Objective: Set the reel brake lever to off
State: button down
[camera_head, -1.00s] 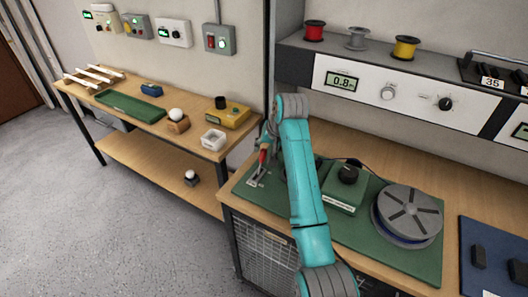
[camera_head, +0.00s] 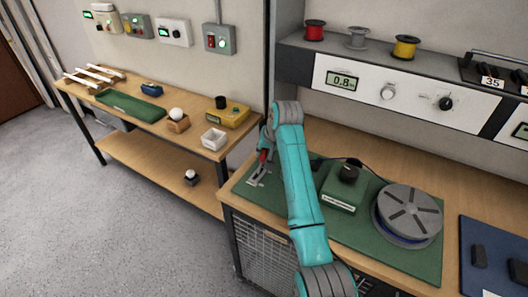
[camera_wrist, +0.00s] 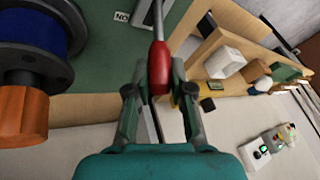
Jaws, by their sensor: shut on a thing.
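The brake lever has a red grip (camera_wrist: 159,68) on a pale metal rod, seen in the wrist view. My gripper (camera_wrist: 157,88) is shut on the red grip, one finger on each side. In the head view the red grip (camera_head: 263,156) shows below my gripper (camera_head: 265,148), above the lever's pale slotted plate (camera_head: 257,175) on the left end of the green mat. The reel (camera_head: 408,213), a grey spoked disc with blue winding, sits at the mat's right end. A small lettered label (camera_wrist: 121,16) lies beside the rod; the lever's exact setting is hard to tell.
A green box with a black knob (camera_head: 343,187) stands on the mat (camera_head: 395,260) between lever and reel. My arm crosses over the mat. A blue mat (camera_head: 475,280) lies to the right. A second wooden bench (camera_head: 205,150) stands left, past a gap.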

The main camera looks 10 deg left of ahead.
jog(key=shift+s, duration=0.1)
jog(key=shift+s+a+r+n+t+h, duration=0.2)
jog(key=shift+s+t, duration=0.2)
jog(key=shift+t, duration=0.2)
jog(key=shift+s+a+r+n+t+h, duration=0.15)
jog(key=shift+s+t, duration=0.25)
jog(key=shift+t, duration=0.2)
jog(key=s+t, duration=0.1)
jog(key=s+a+t, duration=0.1)
jog(key=t, duration=0.1)
jog(key=shift+s+n+h, duration=0.25)
jog(key=shift+n+h, duration=0.1)
jog(key=shift+s+a+f+n+t+h, duration=0.1)
jog(key=shift+s+a+n+t+h, duration=0.05)
jog(key=shift+s+t, duration=0.35)
jog(key=shift+s+a+f+n+t+h, duration=0.15)
jog(key=shift+s+t, duration=0.15)
jog(key=shift+t, duration=0.3)
jog(key=shift+s+a+f+n+t, duration=0.15)
jog(key=shift+s+t, duration=0.25)
jog(key=shift+t, duration=0.25)
jog(key=shift+s+a+n+t, duration=0.15)
jog(key=shift+s+t, duration=0.25)
jog(key=shift+t, duration=0.25)
jog(key=shift+f, duration=0.1)
jog(key=c, duration=1)
grip_release()
